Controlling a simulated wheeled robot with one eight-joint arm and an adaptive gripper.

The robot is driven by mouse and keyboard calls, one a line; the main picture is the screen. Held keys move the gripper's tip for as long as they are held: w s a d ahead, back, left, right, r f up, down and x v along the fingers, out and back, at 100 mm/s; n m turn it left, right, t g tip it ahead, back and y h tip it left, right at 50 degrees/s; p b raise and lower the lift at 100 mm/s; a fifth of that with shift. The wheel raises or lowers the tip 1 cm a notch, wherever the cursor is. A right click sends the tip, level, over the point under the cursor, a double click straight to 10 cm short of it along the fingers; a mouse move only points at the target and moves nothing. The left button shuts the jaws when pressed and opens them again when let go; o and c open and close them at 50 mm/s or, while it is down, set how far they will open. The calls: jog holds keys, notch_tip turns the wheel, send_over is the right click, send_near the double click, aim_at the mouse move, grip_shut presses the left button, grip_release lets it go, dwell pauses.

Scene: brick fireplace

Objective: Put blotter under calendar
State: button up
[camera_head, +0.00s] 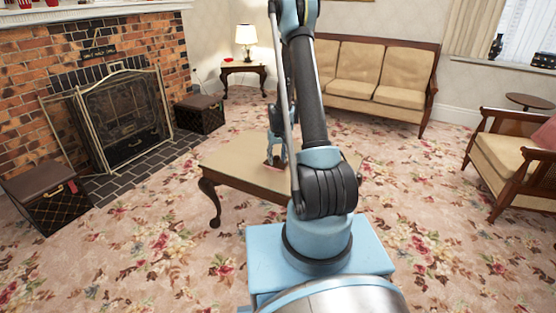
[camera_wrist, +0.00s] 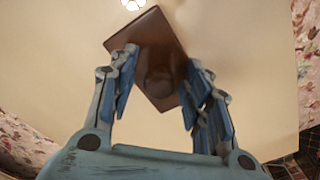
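A brown, flat, four-cornered piece with a rounded middle, likely the blotter (camera_wrist: 160,45), shows in the wrist view over the beige table top (camera_wrist: 62,62). My gripper (camera_wrist: 162,62) has its two blue fingers spread wide, one on each side of this piece. The left fingertip overlaps its left corner in the picture; I cannot tell whether it touches. In the head view my gripper (camera_head: 276,157) is low over the table (camera_head: 235,162), partly hidden by my arm. A small white thing (camera_wrist: 132,4) is cut off at the wrist view's top edge; I cannot tell whether it is the calendar.
The fireplace with its metal screen (camera_head: 122,112) is at the left, with brown boxes (camera_head: 48,195) beside it. A sofa (camera_head: 365,75) and a lamp on a side table (camera_head: 246,40) stand behind. An armchair (camera_head: 510,160) is at the right. Flowered carpet around the table is clear.

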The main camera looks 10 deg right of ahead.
aim_at(277, 157)
jog(key=shift+r, duration=0.15)
notch_tip(277, 157, up, 11)
jog(key=s+r, duration=0.9)
jog(key=r, duration=0.1)
jog(key=s+d+r+t, duration=0.15)
jog(key=s+r, duration=0.35)
jog(key=s, duration=0.7)
jog(key=s+f, duration=0.1)
jog(key=s, duration=0.9)
jog(key=s+d+f+m, duration=0.1)
jog(key=s+f, duration=0.1)
jog(key=s, duration=0.8)
jog(key=shift+s+d+f, duration=0.15)
jog(key=shift+d+f, duration=0.1)
jog(key=shift+f, duration=0.05)
jog(key=shift+s+f+t, duration=0.15)
jog(key=shift+t, duration=0.1)
jog(key=shift+c, duration=1.4)
jog(key=shift+s, duration=0.1)
